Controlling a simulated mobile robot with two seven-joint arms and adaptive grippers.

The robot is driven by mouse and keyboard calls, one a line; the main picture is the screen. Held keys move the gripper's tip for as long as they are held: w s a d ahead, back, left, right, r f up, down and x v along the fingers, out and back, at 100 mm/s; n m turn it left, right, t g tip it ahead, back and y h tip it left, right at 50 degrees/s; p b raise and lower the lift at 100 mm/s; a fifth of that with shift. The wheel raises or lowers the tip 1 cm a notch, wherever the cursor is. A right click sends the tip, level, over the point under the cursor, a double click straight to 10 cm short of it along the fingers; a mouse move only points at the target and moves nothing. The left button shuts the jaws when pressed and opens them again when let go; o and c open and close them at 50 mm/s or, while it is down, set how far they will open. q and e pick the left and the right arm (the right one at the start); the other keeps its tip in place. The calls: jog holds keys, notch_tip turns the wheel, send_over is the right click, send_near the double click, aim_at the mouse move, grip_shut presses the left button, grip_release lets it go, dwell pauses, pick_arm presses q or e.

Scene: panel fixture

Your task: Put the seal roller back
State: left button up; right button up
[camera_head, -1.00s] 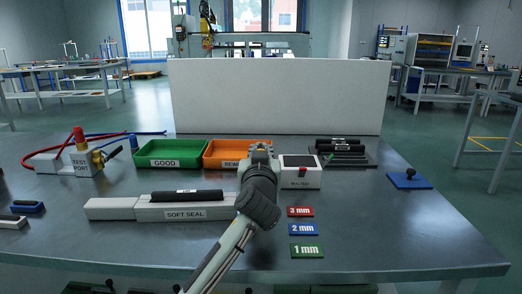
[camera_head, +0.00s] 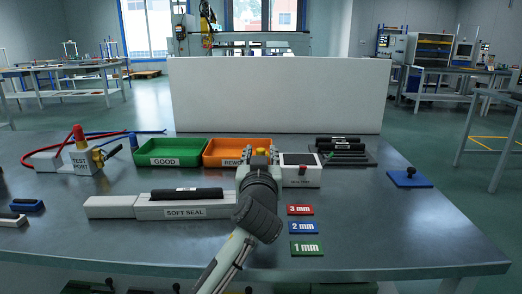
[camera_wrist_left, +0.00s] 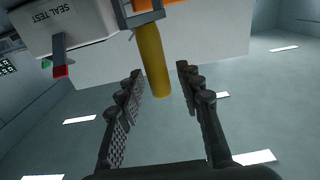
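A yellow cylindrical handle (camera_wrist_left: 152,60) joins a grey bracket (camera_wrist_left: 145,18) in the left wrist view; I cannot make out a roller there. The handle's yellow end (camera_head: 261,151) shows between my left fingertips in the head view. My left gripper (camera_head: 261,157) is behind the soft seal block, beside the white tester box (camera_head: 300,171). In the left wrist view its fingers (camera_wrist_left: 160,88) are spread, with the handle between and beyond them, nearer the left finger; gaps show. A black roll (camera_head: 186,194) lies on the white SOFT SEAL block (camera_head: 184,212). My right gripper is out of view.
A green GOOD bin (camera_head: 170,164) and an orange REWORK bin (camera_head: 222,164) stand behind the arm. A black rack (camera_head: 358,160) with dark bars is at right. Coloured thickness plates (camera_head: 303,228) lie right of the arm. The right front table is clear.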

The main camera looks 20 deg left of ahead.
pick_arm(q)
jog(key=v, duration=0.8)
jog(key=shift+s+b, duration=0.2)
jog(key=shift+b, duration=0.15)
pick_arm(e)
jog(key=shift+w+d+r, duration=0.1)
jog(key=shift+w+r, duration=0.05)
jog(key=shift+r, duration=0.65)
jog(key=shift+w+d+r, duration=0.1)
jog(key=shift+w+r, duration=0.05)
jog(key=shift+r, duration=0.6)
